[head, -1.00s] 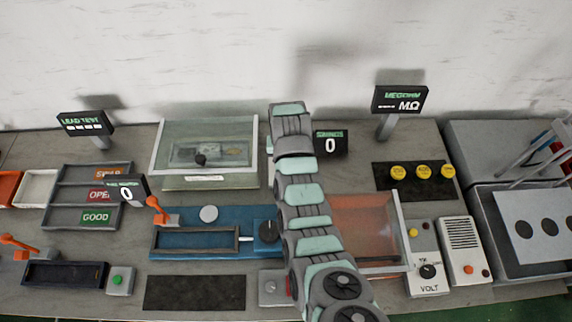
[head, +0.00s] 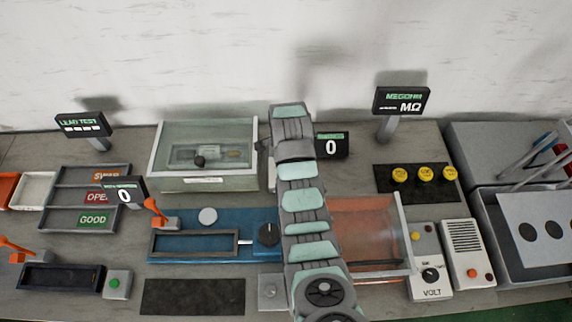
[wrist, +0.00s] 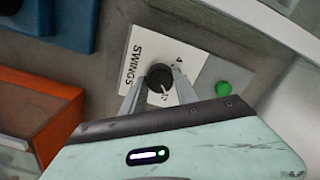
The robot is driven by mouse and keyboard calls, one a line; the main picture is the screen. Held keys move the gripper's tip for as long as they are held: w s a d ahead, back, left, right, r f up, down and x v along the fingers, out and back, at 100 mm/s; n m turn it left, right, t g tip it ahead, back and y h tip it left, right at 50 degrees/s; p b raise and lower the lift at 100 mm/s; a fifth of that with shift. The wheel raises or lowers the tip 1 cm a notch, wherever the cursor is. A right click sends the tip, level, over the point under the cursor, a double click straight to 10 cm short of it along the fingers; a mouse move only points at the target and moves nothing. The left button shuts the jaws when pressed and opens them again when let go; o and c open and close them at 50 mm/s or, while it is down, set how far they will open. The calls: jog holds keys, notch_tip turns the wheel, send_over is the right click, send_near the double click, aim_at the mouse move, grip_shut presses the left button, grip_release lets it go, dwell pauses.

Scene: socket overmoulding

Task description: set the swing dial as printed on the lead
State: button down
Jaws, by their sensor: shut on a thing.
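The swing dial (wrist: 157,74) is a black round knob on a white plate (wrist: 141,48) printed SWINGS, seen in the wrist view. A "4" shows near its upper right and a small, hard-to-read mark below it. A pale pointer line on the knob aims down toward that mark. My gripper (wrist: 156,82) is shut on the knob, one grey finger on each side. In the head view my arm hides the dial and gripper. A black counter display (head: 331,146) reads 0. No printing on a lead is readable.
A green button (wrist: 223,89) sits just right of the dial plate. An orange-walled box (wrist: 45,105) stands at left. In the head view a glass-walled tank (head: 203,183) stands left of my arm and an orange clear bin (head: 368,235) right of it.

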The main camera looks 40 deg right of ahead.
jog(key=shift+m, duration=1.6)
jog(key=shift+f, duration=0.1)
jog(key=c, duration=0.9)
grip_release()
jog(key=shift+p, duration=0.3)
jog(key=shift+r, duration=0.7)
notch_tip(320, 180, up, 10)
jog(key=p, duration=0.5)
jog(key=shift+f+p, duration=0.2)
jog(key=shift+p, duration=0.15)
